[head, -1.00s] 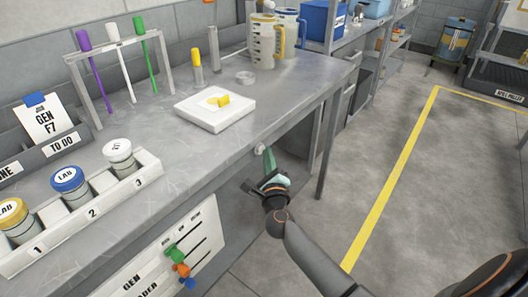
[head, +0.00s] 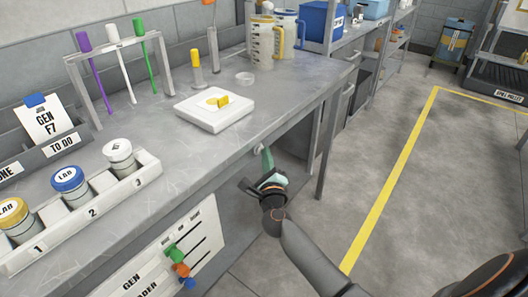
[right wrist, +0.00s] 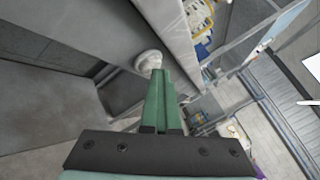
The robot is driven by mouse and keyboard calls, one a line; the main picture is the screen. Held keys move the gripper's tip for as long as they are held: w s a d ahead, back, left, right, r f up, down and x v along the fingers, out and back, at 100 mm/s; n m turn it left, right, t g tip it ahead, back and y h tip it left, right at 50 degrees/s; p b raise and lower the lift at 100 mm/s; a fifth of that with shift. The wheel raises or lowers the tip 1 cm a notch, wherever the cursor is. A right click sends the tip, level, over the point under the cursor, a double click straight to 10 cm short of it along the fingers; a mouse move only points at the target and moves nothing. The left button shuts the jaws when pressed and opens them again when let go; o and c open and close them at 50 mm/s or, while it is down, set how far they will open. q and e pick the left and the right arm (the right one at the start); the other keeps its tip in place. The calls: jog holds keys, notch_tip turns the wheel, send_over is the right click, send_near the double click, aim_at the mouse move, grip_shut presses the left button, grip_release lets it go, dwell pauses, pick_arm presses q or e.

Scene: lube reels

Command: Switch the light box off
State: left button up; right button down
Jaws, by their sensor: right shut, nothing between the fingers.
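A flat white square box (head: 205,117) lies on the bench with a pale disc and a yellow piece (head: 222,100) on top. It may be the light box; I cannot tell whether it is lit. A small round white knob (head: 259,149) sits on the bench's front face below it, and also shows in the right wrist view (right wrist: 148,61). My right gripper (head: 266,159) has green fingers, shut and empty, pointing up at the knob. In the right wrist view its fingertips (right wrist: 158,74) overlap the knob's lower edge; contact is unclear. My left gripper is out of view.
The grey bench (head: 150,180) carries a rack of lidded jars (head: 85,212), a stand of coloured sticks (head: 120,45) and jugs (head: 265,45). A panel with coloured knobs (head: 180,250) hangs on its front. A bench leg (head: 327,145) stands right of my gripper. Floor beyond is open.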

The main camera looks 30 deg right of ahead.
jog(key=shift+w+a+r, duration=0.2)
jog(key=shift+a+r, duration=0.1)
jog(key=shift+s, duration=0.1)
jog(key=s+d+p, duration=0.2)
jog(key=s, duration=0.3)
jog(key=shift+s+d+f, duration=0.2)
jog(key=shift+d+f, duration=0.05)
jog(key=shift+d, duration=0.05)
